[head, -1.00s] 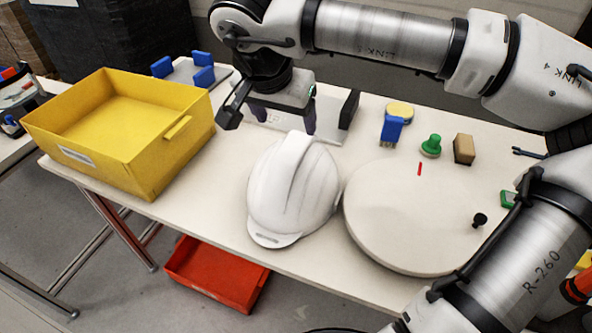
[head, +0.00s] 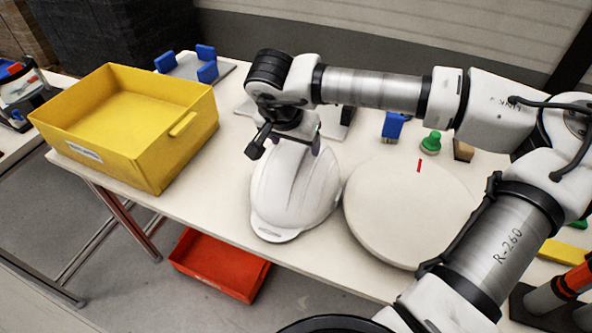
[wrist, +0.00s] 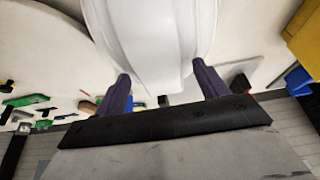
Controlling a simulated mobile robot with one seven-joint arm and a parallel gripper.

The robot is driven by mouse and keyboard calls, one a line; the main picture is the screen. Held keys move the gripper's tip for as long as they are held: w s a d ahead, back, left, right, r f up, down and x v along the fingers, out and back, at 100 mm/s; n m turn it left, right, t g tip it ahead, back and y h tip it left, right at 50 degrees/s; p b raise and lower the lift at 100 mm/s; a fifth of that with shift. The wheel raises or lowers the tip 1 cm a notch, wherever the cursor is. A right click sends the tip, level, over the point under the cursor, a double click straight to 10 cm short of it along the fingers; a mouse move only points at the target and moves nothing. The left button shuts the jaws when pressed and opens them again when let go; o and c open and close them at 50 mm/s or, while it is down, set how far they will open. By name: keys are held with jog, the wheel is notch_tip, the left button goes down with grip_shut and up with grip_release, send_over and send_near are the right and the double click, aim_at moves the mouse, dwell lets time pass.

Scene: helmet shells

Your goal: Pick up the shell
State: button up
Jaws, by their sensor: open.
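The white helmet shell (head: 291,196) sits on the table, dome up, between the yellow bin and the round disc. My gripper (head: 287,146) is over the rear top of the shell, pointing down. In the wrist view the shell (wrist: 150,40) fills the upper middle. The two purple fingers of my gripper (wrist: 162,88) are spread apart, one near each side of the shell's near end. Nothing is clamped between them. Whether a finger touches the shell cannot be told. My gripper and wrist hide the back of the shell in the head view.
A yellow bin (head: 160,160) stands at the left of the table (head: 215,185). A round cream disc (head: 405,215) lies close on the shell's right. A blue block (head: 393,125) and green knob (head: 431,142) stand behind it. A red bin (head: 218,265) is below the table.

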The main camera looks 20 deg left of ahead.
jog(key=shift+c, duration=0.2)
grip_shut()
dwell(0.3)
notch_tip(320, 180, up, 20)
jog(key=b, duration=0.2)
dwell(0.7)
